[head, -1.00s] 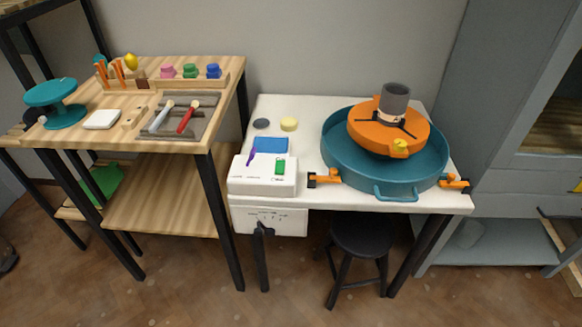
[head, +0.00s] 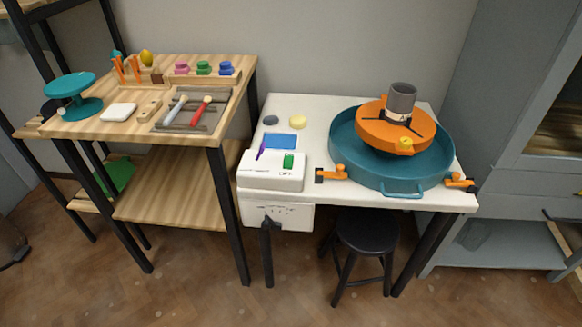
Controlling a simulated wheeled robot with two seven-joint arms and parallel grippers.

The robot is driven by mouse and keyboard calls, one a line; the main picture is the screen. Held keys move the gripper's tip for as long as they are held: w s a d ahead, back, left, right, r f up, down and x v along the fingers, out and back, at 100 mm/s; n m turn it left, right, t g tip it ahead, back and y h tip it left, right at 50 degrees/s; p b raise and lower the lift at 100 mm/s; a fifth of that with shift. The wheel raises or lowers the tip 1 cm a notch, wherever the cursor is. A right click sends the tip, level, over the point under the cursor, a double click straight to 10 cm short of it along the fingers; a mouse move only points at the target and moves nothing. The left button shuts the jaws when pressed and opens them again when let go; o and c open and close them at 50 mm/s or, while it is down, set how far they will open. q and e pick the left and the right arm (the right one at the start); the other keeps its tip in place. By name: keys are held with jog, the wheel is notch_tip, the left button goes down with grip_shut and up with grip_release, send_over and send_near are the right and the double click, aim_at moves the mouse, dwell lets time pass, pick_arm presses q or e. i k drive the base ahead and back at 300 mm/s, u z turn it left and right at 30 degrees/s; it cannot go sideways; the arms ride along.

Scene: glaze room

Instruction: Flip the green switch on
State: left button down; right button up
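The green switch (head: 288,161) is a small upright green block on the white control box (head: 262,184), at the front left of the white table. A purple lever (head: 261,151) stands left of it on the same box. Small dark lettering sits just below the switch but is too small to read surely. I cannot tell which way the switch is set. Neither of my grippers is in view, and nothing touches the switch.
A teal basin (head: 347,164) with an orange wheel and grey cylinder (head: 400,100) fills the table's right side. Orange clamps (head: 332,174) flank it. A black stool (head: 367,232) stands under the table. A wooden shelf (head: 180,187) stands left, a grey cabinet (head: 500,205) right.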

aim_at(289, 162)
jog(key=k, duration=1.25)
jog(key=z, duration=0.4)
jog(key=i, duration=0.4)
jog(key=z, duration=1.1)
jog(key=i, duration=0.9)
jog(key=u, duration=0.5)
jog(key=i, duration=0.85)
jog(key=u, duration=0.95)
